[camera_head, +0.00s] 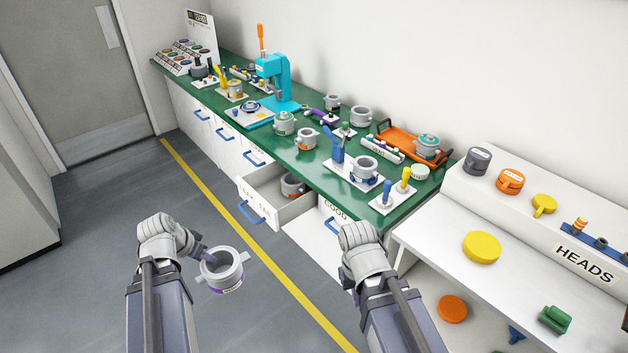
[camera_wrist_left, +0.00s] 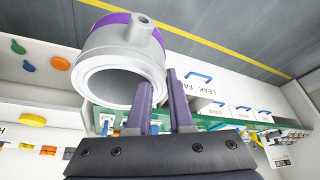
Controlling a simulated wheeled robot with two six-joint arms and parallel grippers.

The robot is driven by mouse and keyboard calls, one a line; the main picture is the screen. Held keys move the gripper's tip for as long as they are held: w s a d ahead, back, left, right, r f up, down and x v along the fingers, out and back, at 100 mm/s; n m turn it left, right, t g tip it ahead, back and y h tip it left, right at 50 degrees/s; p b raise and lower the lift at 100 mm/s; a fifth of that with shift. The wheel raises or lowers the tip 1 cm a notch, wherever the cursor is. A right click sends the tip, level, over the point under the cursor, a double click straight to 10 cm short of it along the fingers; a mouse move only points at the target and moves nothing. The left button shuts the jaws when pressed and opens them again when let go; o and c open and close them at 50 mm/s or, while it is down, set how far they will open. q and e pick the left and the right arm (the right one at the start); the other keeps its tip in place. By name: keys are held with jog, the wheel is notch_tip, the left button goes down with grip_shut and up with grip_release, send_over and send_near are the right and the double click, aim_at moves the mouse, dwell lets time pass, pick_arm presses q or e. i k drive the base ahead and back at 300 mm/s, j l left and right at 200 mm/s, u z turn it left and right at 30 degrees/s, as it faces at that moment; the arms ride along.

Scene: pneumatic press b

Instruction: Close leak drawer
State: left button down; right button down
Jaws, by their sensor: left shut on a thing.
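The leak drawer (camera_head: 262,203) stands pulled out from the white cabinet, with a blue handle (camera_head: 251,216) and a partly hidden label. A grey ring-shaped part (camera_head: 292,186) lies inside it. In the left wrist view the drawer front (camera_wrist_left: 232,92) reads "LEAK FA", with its handle above the label. My left gripper (camera_head: 203,262) is shut on a grey housing with a purple band (camera_head: 223,270), held above the floor to the left of the drawer. The housing fills the upper left of the left wrist view (camera_wrist_left: 122,62). My right gripper (camera_head: 362,240) is right of the drawer; its fingers are hidden.
Shut drawers (camera_head: 226,135) line the cabinet left of the leak drawer. A "GOOD" drawer (camera_head: 334,212) is just right of it. The green bench top (camera_head: 310,160) carries a teal press (camera_head: 275,80) and several fixtures. A white heads stand (camera_head: 520,235) is at right. The floor at left is clear.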

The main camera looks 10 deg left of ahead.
aim_at(273, 203)
jog(key=i+j, duration=0.4)
jog(key=i, duration=0.15)
jog(key=i+j+z, duration=0.1)
jog(key=i+j, duration=0.25)
jog(key=i, duration=0.25)
jog(key=i+j, duration=0.4)
jog(key=i, duration=0.15)
jog(key=z, duration=0.05)
